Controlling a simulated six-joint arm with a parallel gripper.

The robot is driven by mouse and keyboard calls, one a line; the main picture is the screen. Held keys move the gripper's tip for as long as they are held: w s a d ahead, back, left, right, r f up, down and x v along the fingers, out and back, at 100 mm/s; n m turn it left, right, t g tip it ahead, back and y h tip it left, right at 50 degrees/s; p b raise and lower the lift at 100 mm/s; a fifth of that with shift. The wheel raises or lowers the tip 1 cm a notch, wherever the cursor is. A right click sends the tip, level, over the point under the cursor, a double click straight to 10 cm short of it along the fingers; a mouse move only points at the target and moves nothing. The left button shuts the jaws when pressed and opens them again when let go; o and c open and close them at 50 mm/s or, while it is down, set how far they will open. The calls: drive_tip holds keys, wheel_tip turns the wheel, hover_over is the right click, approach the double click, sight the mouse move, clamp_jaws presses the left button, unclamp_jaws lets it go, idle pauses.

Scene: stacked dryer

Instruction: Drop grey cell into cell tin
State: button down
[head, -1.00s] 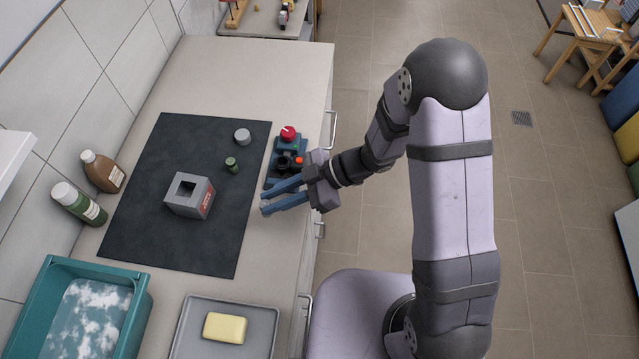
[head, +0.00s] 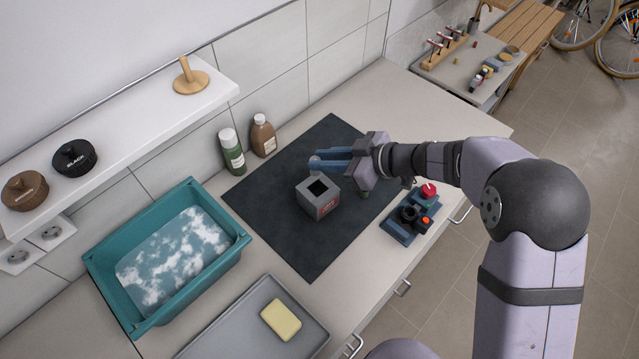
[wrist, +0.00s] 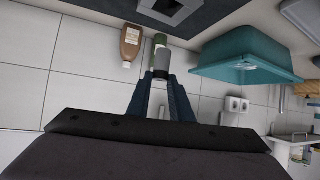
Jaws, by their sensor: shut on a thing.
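The grey cell (wrist: 162,64) is a grey cylinder between my fingertips in the wrist view. My gripper (head: 318,162) is shut on it and holds it above the dark mat. In the head view the fingers mostly hide the cell.
Green (head: 231,152) and brown (head: 263,136) bottles stand by the wall. A teal tub (head: 125,313) of foamy water, a tray (head: 215,340) with yellow soap (head: 281,320), and a blue button box (head: 411,219) surround the dark mat (head: 310,258).

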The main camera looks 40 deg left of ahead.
drive_tip(key=shift+w+d+f+m+t, duration=0.15)
drive_tip(key=shift+w+f+m+t, duration=0.1)
drive_tip(key=shift+m+t, duration=0.35)
drive_tip(key=shift+f, duration=0.15)
drive_tip(key=b, duration=0.8)
hover_over(326, 182)
drive_tip(key=s+d, duration=0.2)
drive_tip(key=s, duration=0.1)
drive_tip(key=f, duration=0.6)
drive_tip(key=shift+w, duration=0.25)
drive_tip(key=shift+f+b, duration=0.3)
drive_tip(key=shift+f, duration=0.8)
drive_tip(key=c, duration=1.5)
unclamp_jaws()
